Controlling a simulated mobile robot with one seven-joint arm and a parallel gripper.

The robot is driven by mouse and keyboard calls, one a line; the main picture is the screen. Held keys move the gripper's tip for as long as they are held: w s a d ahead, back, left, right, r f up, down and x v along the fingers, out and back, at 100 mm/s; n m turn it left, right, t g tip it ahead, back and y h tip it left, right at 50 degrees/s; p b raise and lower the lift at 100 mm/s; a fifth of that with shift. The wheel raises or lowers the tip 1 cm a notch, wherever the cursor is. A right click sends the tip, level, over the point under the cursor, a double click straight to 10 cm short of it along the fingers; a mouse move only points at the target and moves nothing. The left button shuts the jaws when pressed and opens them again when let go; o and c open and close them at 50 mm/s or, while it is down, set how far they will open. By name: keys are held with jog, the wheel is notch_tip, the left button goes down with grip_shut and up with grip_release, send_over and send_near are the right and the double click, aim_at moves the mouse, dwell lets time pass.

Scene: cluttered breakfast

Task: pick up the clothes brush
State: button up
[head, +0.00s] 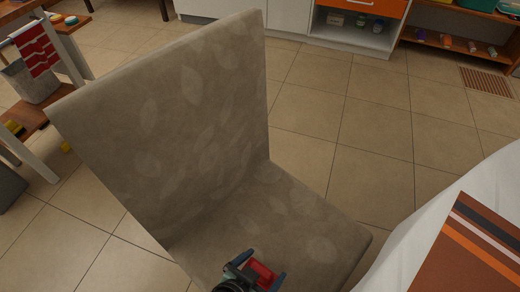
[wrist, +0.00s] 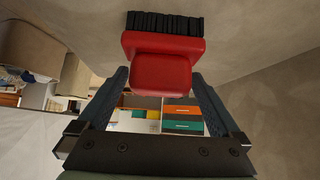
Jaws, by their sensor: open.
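The clothes brush (wrist: 163,48) is red with a row of black bristles, seen in the wrist view at the top centre against the chair seat. Its red handle end points toward my gripper (wrist: 158,76), whose two dark fingers are spread on either side of that end. I cannot tell whether either finger touches it. In the head view my gripper (head: 265,265) is low over the chair seat at the bottom edge, with the red brush (head: 262,273) showing between its fingers. The bristles are hidden there.
The beige leaf-patterned chair has a tall backrest (head: 170,120) left of my gripper and a seat (head: 300,225) beneath it. A table with a white cloth (head: 400,250) and a striped brown mat (head: 475,250) stands at the right. Tiled floor (head: 370,150) lies open behind.

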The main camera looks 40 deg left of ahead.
jog(key=shift+x, duration=0.9)
jog(key=shift+c, duration=0.3)
jog(key=c, duration=1.2)
notch_tip(320, 180, up, 10)
jog(key=p, duration=0.4)
jog(key=shift+r+p, duration=0.1)
jog(key=shift+p, duration=0.2)
